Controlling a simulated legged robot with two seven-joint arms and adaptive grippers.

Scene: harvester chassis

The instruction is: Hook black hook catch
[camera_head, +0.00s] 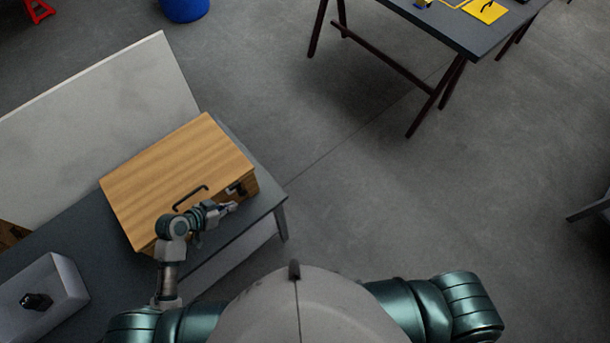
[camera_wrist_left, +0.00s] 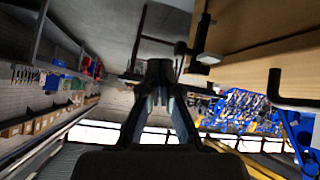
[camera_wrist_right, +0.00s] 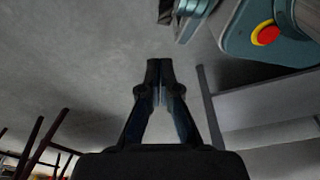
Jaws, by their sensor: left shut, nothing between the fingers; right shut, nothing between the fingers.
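A wooden box (camera_head: 180,178) with a closed lid lies on the grey table at the left. Its front side carries a black handle (camera_head: 190,197) and a black hook catch (camera_head: 238,188) near the right corner. In the left wrist view the catch (camera_wrist_left: 201,42) stands out at the box's edge, and the handle (camera_wrist_left: 290,98) shows at the right. My left gripper (camera_head: 232,207) is shut and empty, just in front of the catch and apart from it. My right gripper (camera_wrist_right: 159,68) is shut and empty over bare floor in the right wrist view. Whether the catch is hooked is too small to tell.
A white tray (camera_head: 72,280) with a black object (camera_head: 37,301) stands left of the box. A pale panel (camera_head: 130,90) rises behind it. A second table (camera_head: 465,35) with yellow items and a blue bucket (camera_head: 184,8) stand farther off. The floor between is clear.

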